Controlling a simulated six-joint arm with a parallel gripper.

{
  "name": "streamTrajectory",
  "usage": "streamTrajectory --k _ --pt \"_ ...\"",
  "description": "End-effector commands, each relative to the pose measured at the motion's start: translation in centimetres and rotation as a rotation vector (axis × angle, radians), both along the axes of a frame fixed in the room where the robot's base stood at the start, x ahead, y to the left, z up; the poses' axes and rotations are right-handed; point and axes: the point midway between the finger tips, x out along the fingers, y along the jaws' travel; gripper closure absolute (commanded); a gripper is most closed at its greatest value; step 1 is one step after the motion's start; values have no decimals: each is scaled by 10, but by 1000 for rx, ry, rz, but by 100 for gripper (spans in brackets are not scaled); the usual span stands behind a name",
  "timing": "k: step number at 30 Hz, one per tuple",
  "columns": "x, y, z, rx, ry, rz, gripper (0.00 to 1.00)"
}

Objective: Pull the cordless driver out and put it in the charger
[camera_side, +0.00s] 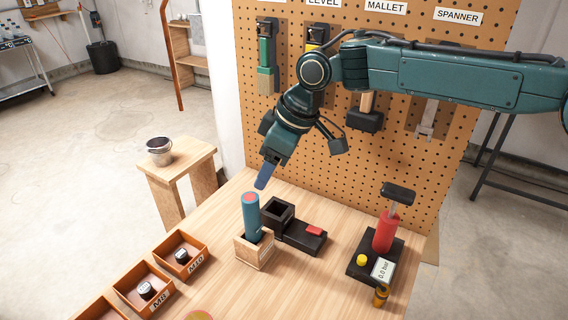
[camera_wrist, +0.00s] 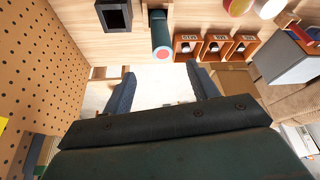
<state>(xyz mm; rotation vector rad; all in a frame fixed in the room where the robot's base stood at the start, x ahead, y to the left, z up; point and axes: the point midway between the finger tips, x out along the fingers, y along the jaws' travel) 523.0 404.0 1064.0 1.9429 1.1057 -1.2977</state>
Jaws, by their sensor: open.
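The cordless driver (camera_side: 251,217) is a teal cylinder with a red round end. It stands upright in a small wooden holder (camera_side: 256,256) on the bench. In the wrist view the driver (camera_wrist: 160,32) points its red end towards me. The charger (camera_side: 301,236) is black, with a square socket and a red patch, just right of the holder. Its open socket also shows in the wrist view (camera_wrist: 114,15). My gripper (camera_side: 262,183) is above the driver, apart from it. In the wrist view the two fingers (camera_wrist: 163,82) are spread with nothing between them. The driver's lower end is hidden.
A red pump (camera_side: 384,232) on a black base stands to the right. Wooden bins (camera_side: 181,254) with small parts lie front left. A pegboard (camera_side: 440,165) with hanging tools rises behind the bench. A stool (camera_side: 180,170) with a metal bucket (camera_side: 159,150) stands left.

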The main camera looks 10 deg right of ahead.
Motion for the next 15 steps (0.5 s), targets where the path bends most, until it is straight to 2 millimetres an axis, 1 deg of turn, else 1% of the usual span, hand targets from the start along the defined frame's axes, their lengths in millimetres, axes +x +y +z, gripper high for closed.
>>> streamTrajectory --k 3,11,15 --pt "0 6 -5 0 0 13 41" --pt "1 7 -8 -1 1 14 41" --pt "2 9 -13 -1 1 14 41"
